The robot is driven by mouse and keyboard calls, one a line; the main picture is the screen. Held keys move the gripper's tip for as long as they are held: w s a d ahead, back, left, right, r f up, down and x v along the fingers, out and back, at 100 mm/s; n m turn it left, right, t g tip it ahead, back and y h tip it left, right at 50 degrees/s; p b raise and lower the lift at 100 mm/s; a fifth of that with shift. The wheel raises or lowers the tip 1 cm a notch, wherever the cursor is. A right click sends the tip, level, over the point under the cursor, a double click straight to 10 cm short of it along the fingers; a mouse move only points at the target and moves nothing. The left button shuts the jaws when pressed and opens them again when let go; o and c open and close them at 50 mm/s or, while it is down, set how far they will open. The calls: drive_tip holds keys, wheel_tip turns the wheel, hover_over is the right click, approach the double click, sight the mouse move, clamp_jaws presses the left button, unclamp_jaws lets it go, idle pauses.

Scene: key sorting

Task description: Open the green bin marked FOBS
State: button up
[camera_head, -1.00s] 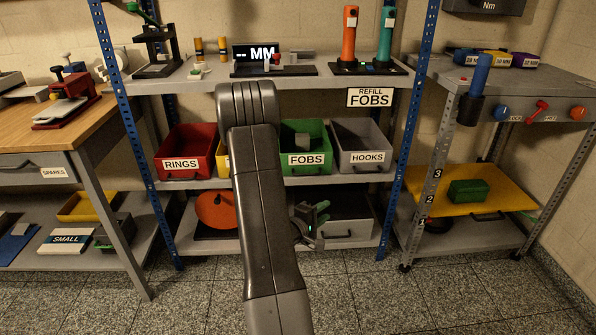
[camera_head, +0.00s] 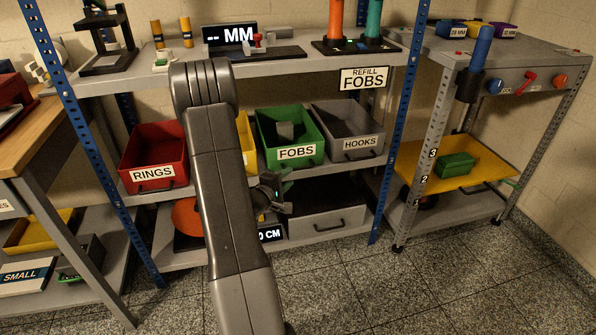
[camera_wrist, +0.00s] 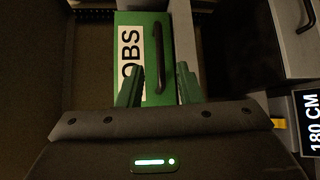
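The green bin marked FOBS (camera_head: 316,137) sits on the middle shelf between a yellow bin and the grey HOOKS bin. A grey block-like thing shows inside it. In the wrist view, its green front (camera_wrist: 130,22) carries a sideways label, partly cut off, and a dark bar handle (camera_wrist: 158,50). My gripper (camera_head: 280,182) is in front of and below the bin in the head view. In the wrist view, my gripper (camera_wrist: 160,68) has its two green fingers apart, one on each side of the handle's near end. I cannot tell whether they touch it.
The red RINGS bin (camera_head: 153,165) and the grey HOOKS bin (camera_head: 358,143) share the shelf. A grey drawer (camera_head: 325,222) is below. My arm hides most of the yellow bin (camera_head: 246,145). A blue post (camera_head: 402,110) stands right of HOOKS.

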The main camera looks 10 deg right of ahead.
sight(299, 169)
drive_tip(key=b+x, duration=0.2)
drive_tip(key=x, duration=0.6)
drive_tip(key=shift+w, duration=0.15)
clamp_jaws()
